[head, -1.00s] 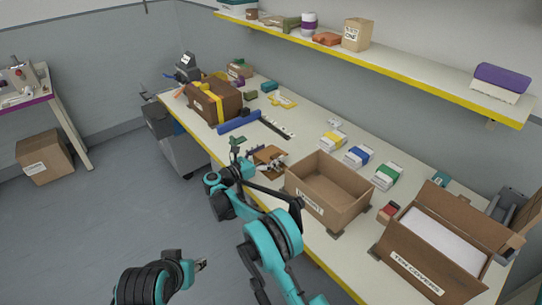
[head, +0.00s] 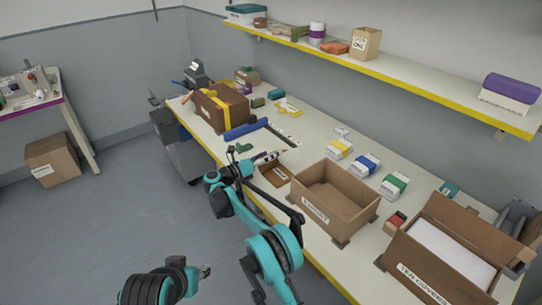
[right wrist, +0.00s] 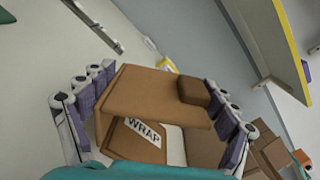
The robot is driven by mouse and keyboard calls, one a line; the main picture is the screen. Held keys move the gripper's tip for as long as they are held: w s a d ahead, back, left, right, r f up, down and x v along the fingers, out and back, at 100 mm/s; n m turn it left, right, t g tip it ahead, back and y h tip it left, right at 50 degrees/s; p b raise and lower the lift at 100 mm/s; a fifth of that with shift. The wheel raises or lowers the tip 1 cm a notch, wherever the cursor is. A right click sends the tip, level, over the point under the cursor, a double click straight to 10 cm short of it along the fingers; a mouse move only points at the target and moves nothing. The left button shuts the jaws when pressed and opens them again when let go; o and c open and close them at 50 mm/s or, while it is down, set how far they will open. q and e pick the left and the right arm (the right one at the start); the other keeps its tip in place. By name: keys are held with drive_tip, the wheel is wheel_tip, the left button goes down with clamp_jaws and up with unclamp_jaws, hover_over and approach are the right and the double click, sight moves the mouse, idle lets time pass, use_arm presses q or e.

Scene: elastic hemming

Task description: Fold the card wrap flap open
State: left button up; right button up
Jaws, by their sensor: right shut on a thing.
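The brown card wrap (head: 275,174) lies on the bench, just left of the open carton. In the right wrist view its "WRAP" label (right wrist: 142,131) shows on a lower panel, and a brown flap (right wrist: 150,90) stretches across above it. My right gripper (head: 268,157) is at the wrap; in the right wrist view its purple-padded fingers (right wrist: 157,98) stand on either side of the flap, shut on it. Part of the wrap is hidden under the flap and behind the gripper. My left gripper (head: 206,271) hangs away from the bench, low in the head view; its jaw opening is unclear.
The open carton (head: 303,212) and a larger open box (head: 408,278) stand to the right. Banded white packs (head: 395,186) lie behind the carton. A blue roll (head: 240,131) and a yellow-strapped brown case (head: 210,112) are farther left. A yellow-edged shelf (head: 420,85) hangs above.

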drive_tip(key=o, duration=1.5)
drive_tip(key=v, duration=1.2)
